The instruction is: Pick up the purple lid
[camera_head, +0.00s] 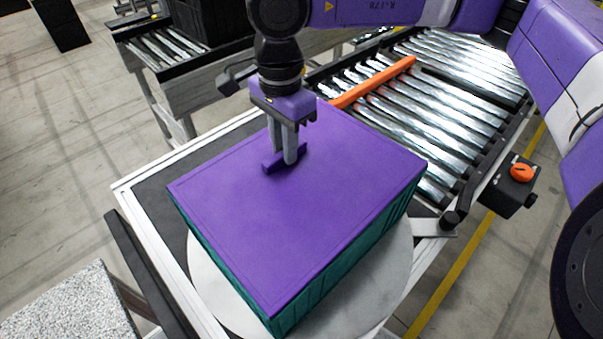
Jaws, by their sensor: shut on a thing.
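The purple lid (300,212) is a flat rectangular panel with a raised handle (272,165) near its far side. It lies on top of a teal crate (345,270), covering the whole opening, so the inside is hidden. I cannot see a clear gap between lid and crate. My gripper (284,160) points straight down at the handle, its fingers shut on it.
The crate stands on a round grey plate (385,290) on a framed table. A roller conveyor (440,100) with an orange bar (375,82) lies behind, at the right. A box with an orange knob (521,172) is at the right. A speckled surface (70,308) is at the lower left.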

